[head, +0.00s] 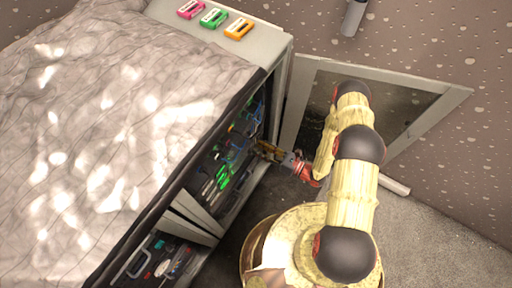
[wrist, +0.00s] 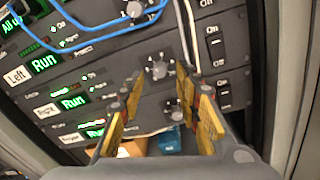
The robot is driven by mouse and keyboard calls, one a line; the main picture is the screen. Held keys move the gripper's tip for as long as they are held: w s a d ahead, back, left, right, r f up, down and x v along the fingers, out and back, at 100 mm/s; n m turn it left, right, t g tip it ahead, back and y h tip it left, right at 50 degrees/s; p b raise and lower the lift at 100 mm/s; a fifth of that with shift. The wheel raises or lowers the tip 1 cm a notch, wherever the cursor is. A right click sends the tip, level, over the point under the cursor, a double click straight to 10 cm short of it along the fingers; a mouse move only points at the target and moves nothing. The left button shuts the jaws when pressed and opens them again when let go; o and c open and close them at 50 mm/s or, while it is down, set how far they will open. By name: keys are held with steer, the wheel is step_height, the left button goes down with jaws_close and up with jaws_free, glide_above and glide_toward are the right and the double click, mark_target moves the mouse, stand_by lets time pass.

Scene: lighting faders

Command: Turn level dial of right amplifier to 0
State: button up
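The right amplifier (wrist: 105,92) is the rack panel labelled "Right" with a green "Run" display in the wrist view. Its round level dial (wrist: 158,70) has a dark face with light marks around it; I cannot read its setting. My gripper (wrist: 158,76) is open, with one finger left of this dial and one right of it. A gap shows on both sides, and I cannot tell how far in front of the panel the tips are. In the head view my gripper (head: 258,148) is at the rack's open front, where the dial cannot be made out.
The left amplifier (wrist: 75,62) is above, and another panel with its own dial (wrist: 173,108) is below. Blue cables (wrist: 90,40) loop across the upper panels. On/off switches (wrist: 217,48) line the right side. An open glass door (head: 410,100) stands right of the rack, close to my arm.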

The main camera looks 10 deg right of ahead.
mark_target(250, 144)
steer(key=shift+b+x, duration=0.3)
steer(key=shift+x, duration=1)
steer(key=shift+c, duration=0.6)
steer(key=c, duration=0.7)
jaws_close()
